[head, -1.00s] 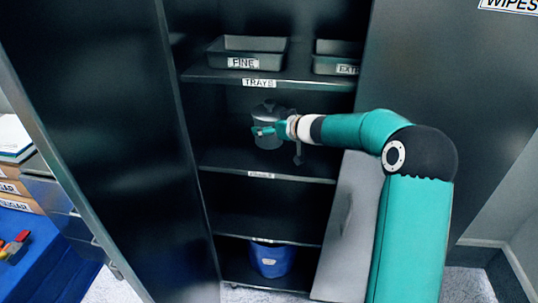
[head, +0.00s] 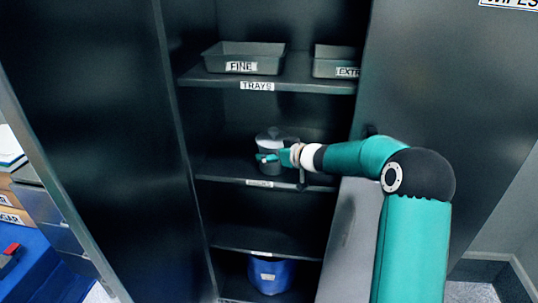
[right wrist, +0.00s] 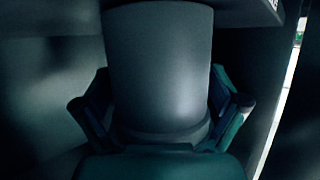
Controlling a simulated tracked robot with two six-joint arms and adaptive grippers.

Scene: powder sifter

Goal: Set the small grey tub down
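The small grey tub (head: 278,137) is upright at the middle shelf (head: 222,172) of the dark cabinet, with a lid on top. My right gripper (head: 268,158) is shut around its side, coming in from the right. In the right wrist view the tub (right wrist: 160,65) fills the middle, with a finger of the right gripper (right wrist: 160,112) on each side. The tub's base is low over the shelf; I cannot tell whether it touches. My left gripper is not in view.
Above is a shelf labelled TRAYS (head: 300,84) with a FINE tray (head: 240,67) and a second tray (head: 332,69). A blue container (head: 270,275) stands at the bottom. The shelf below the tub looks empty. Cabinet doors stand open on both sides.

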